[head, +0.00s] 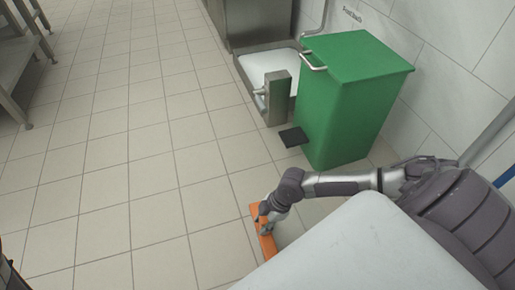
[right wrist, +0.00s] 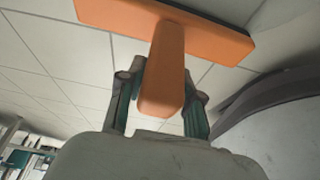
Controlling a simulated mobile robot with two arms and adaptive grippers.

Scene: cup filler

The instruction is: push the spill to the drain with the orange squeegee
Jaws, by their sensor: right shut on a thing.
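The orange squeegee (head: 260,238) is in my right gripper (head: 272,210) in the head view, low over the tiled floor at the lower middle. In the right wrist view my right gripper (right wrist: 163,88) has its fingers on both sides of the orange handle (right wrist: 165,65). The wide squeegee head (right wrist: 205,37) lies beyond the fingertips, with a dark edge at its upper right. No spill stands out on the floor, and I cannot make out a drain. My left gripper does not show; only a dark part of me is at the lower left edge.
A green pedal bin (head: 340,105) stands against the right wall, its black pedal (head: 293,137) facing the floor. Metal shelving (head: 18,60) is at the far left. The middle floor (head: 125,150) is clear.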

